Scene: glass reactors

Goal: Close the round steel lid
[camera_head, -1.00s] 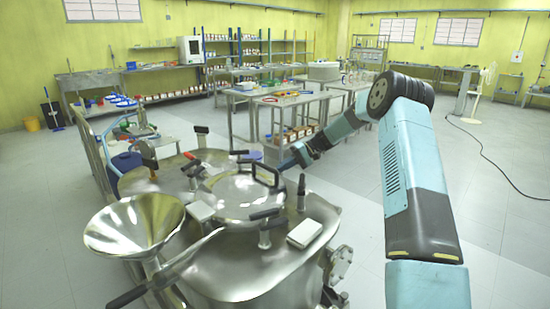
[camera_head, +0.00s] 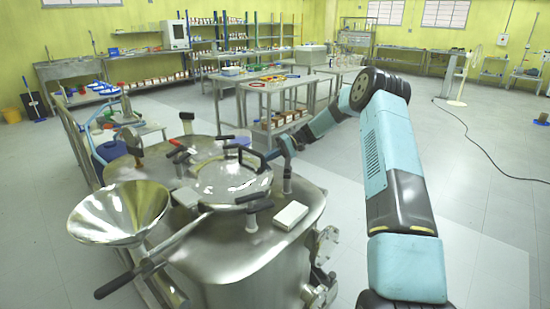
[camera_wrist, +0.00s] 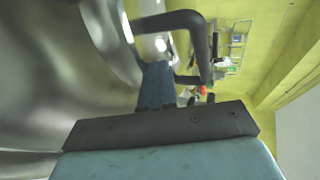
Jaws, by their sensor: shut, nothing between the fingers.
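The round steel lid (camera_head: 228,184) is on top of the steel reactor (camera_head: 265,262). It looks nearly level, but I cannot tell whether it sits fully on its rim. Its black bar handle (camera_head: 245,157) rises on the far right side. My gripper (camera_head: 285,147) is shut and empty, close to the right of the handle. In the wrist view my gripper (camera_wrist: 156,70) is beside the black handle (camera_wrist: 170,22), with the shiny lid surface on the left. I cannot tell whether they touch.
A steel funnel (camera_head: 122,212) stands at the left of the reactor top. Black-handled clamps (camera_head: 258,206) and a white box (camera_head: 291,215) lie near the lid. Benches with glassware (camera_head: 280,84) stand behind. The floor on the right is mostly clear.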

